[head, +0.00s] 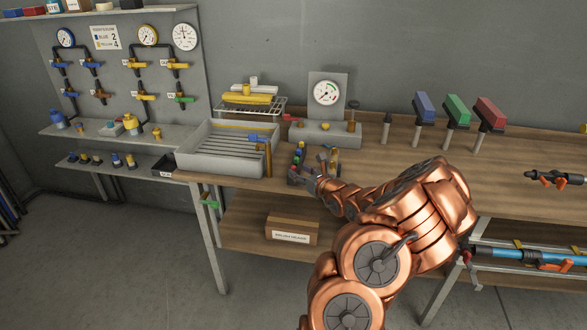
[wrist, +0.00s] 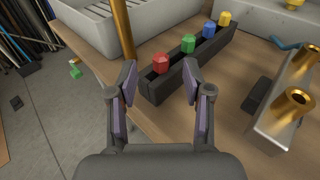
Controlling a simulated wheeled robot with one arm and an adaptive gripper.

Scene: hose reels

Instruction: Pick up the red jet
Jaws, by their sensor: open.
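The red jet (wrist: 160,62) is a small red piece at the near end of a dark narrow rack (wrist: 193,66). In the wrist view my gripper (wrist: 159,82) is open, with its two fingers spread to either side of the rack's near end. The red jet shows between and just beyond the fingertips, and no finger visibly touches it. Green (wrist: 188,43), blue (wrist: 209,29) and yellow (wrist: 224,18) jets stand behind it in a row. In the head view my gripper (head: 303,178) is at the rack, and the red jet is hard to make out there.
A brass post (wrist: 122,30) rises close to the left finger, beside the grey tray (head: 196,159). A metal block with brass cylinders (wrist: 293,104) stands to the right. The bench edge is close on the left. Bare bench (head: 400,150) lies further right.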

